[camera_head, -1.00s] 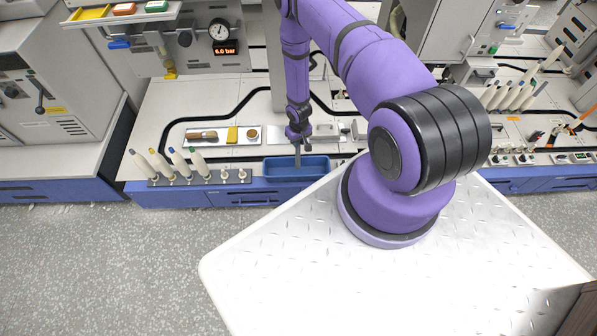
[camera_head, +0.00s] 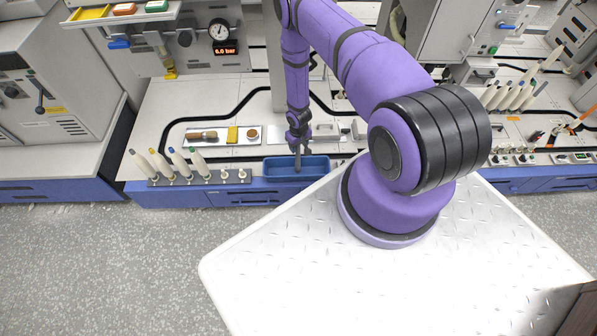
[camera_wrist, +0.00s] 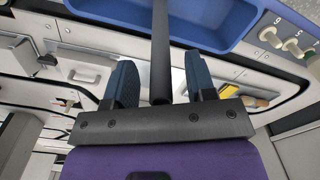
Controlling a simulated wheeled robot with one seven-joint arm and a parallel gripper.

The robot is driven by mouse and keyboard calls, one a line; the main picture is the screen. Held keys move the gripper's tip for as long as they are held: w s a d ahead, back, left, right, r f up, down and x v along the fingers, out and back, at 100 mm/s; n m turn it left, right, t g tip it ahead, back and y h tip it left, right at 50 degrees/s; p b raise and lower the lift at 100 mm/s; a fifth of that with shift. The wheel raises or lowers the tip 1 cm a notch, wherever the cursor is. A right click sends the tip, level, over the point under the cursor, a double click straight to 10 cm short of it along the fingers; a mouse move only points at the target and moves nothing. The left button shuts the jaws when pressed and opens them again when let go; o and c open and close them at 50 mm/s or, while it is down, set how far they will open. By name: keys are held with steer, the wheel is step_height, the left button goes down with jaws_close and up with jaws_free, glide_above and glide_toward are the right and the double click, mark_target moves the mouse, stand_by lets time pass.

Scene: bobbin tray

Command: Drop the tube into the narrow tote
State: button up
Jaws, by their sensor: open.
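The narrow tote (camera_head: 278,177) is a blue, shallow, open box at the front edge of the bench in the head view. It also fills the top of the wrist view (camera_wrist: 215,22). The tube (camera_wrist: 160,48) is a dark grey rod that stands between my two blue fingertips, with a gap on each side. In the head view the tube (camera_head: 298,161) points down over the tote's inside; whether its lower end touches the floor of the tote is unclear. My gripper (camera_head: 298,147) is open above the tote, and its spread fingers show in the wrist view (camera_wrist: 160,75).
Left of the tote is a rack (camera_head: 215,180) with several white bobbins and some bare pegs. Behind it lies a white tray (camera_head: 215,142) with a brush, a yellow block and a round tin. A grey post (camera_head: 278,80) rises behind my arm.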

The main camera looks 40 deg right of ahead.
step_height(320, 180, up, 11)
steer(key=shift+f, duration=0.1)
stand_by(0.5)
stand_by(0.4)
